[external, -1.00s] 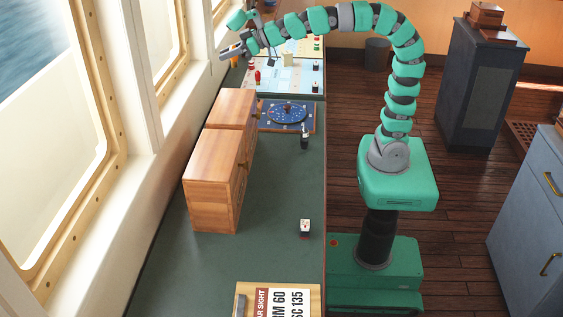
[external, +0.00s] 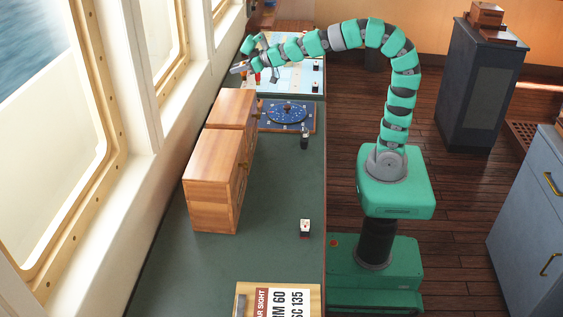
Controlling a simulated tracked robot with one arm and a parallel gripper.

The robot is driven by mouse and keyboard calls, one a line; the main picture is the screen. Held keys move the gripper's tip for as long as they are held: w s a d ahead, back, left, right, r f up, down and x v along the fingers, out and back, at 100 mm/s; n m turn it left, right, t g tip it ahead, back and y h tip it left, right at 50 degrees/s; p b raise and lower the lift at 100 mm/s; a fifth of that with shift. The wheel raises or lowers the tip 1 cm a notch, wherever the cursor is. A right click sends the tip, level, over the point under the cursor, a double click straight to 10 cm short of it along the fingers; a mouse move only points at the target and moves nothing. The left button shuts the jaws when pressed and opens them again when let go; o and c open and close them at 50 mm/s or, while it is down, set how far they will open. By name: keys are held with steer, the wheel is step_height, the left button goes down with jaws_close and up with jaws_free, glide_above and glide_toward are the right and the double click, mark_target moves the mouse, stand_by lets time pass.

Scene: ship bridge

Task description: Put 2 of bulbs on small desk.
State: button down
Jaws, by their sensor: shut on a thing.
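My gripper (external: 238,69) is at the far left end of my raised, arched arm, beyond the wooden cabinet and near the windows. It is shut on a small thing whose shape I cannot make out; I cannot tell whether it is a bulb. Below and beside the gripper, a small red item (external: 258,77) stands at the left edge of the chart, partly hidden by the arm. I cannot identify any bulb for certain. I cannot tell which piece of furniture is the small desk; a dark pedestal (external: 480,100) stands at the right, far from my gripper.
The long green counter (external: 275,190) bears a wooden cabinet (external: 212,190), a blue round dial (external: 287,113), a dark upright item (external: 304,139), a small white-topped item (external: 305,227) and a lettered board (external: 285,300). A blue cabinet (external: 530,215) stands right. Wooden floor between is clear.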

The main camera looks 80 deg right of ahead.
steer(key=s+d+f+m+g+h+b, duration=0.1)
steer(key=s+d+f+m+h+b, duration=0.2)
steer(key=d, duration=0.7)
steer(key=s+d+f+m+h, duration=0.15)
steer(key=d+f, duration=0.25)
steer(key=d, duration=0.7)
steer(key=s+d+f+m+g+h+b, duration=0.2)
steer(key=s+d+f, duration=0.1)
steer(key=s+d, duration=0.5)
steer(key=s+d+f+m+g+h+b, duration=0.15)
steer(key=s+d+f, duration=0.35)
steer(key=d, duration=0.6)
steer(key=shift+t, duration=0.25)
steer(key=shift+s+a+f+b, duration=0.15)
steer(key=shift+f+b, duration=0.5)
steer(key=shift+f, duration=0.75)
steer(key=shift+s+a+f+b, duration=0.15)
steer(key=shift+f+b, duration=0.45)
steer(key=shift+f, duration=0.75)
steer(key=shift+f, duration=0.3)
steer(key=c, duration=1.1)
jaws_free()
steer(key=p+v, duration=0.2)
steer(key=v, duration=1.1)
steer(key=shift+s+a+r+p, duration=0.2)
steer(key=shift+s+p, duration=0.1)
steer(key=shift+p, duration=0.1)
